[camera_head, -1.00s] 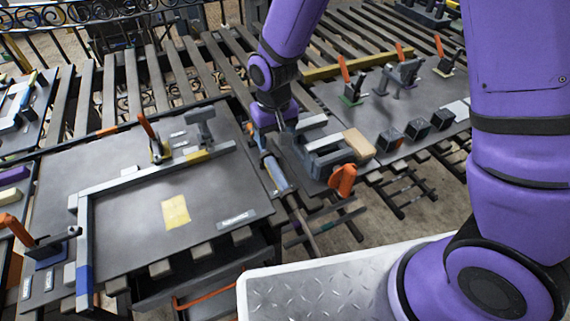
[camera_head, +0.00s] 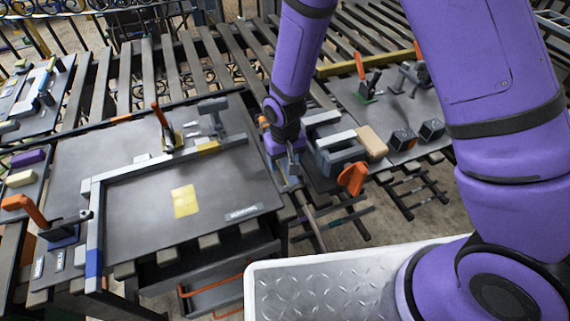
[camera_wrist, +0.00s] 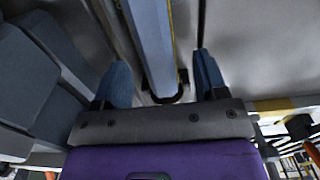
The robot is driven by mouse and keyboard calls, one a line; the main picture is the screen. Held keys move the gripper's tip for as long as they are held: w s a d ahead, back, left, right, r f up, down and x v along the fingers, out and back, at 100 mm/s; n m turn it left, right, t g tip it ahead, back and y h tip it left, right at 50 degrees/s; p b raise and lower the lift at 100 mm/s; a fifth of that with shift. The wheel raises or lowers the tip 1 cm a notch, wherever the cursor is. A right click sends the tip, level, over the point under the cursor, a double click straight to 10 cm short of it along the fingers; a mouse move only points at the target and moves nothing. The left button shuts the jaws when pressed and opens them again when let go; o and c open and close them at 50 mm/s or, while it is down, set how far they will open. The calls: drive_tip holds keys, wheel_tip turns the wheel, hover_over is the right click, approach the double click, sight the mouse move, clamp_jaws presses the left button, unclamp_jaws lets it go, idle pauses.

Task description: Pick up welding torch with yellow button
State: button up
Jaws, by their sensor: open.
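My gripper (camera_head: 291,165) points down over the narrow strip between the left work table (camera_head: 130,200) and the right table. In the wrist view my gripper (camera_wrist: 161,75) is open, with its two blue-grey fingers apart. A long blue-grey bar-shaped tool (camera_wrist: 152,40), with a yellowish edge, lies between the fingers. It looks like the welding torch, but no yellow button can be made out. Visible gaps separate it from both fingers. In the head view my gripper and wrist largely hide this tool.
A grey clamp-like block (camera_head: 338,155) with an orange handle (camera_head: 352,178) stands just right of my gripper. The left table carries an L-shaped metal frame (camera_head: 95,215), a yellow note (camera_head: 185,201) and orange-handled clamps (camera_head: 163,128). Black cubes (camera_head: 402,139) stand on the right table.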

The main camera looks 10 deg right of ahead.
drive_tip(key=shift+f, duration=0.8)
drive_tip(key=c, duration=1.1)
drive_tip(key=shift+w+r, duration=0.1)
drive_tip(key=shift+r, duration=0.05)
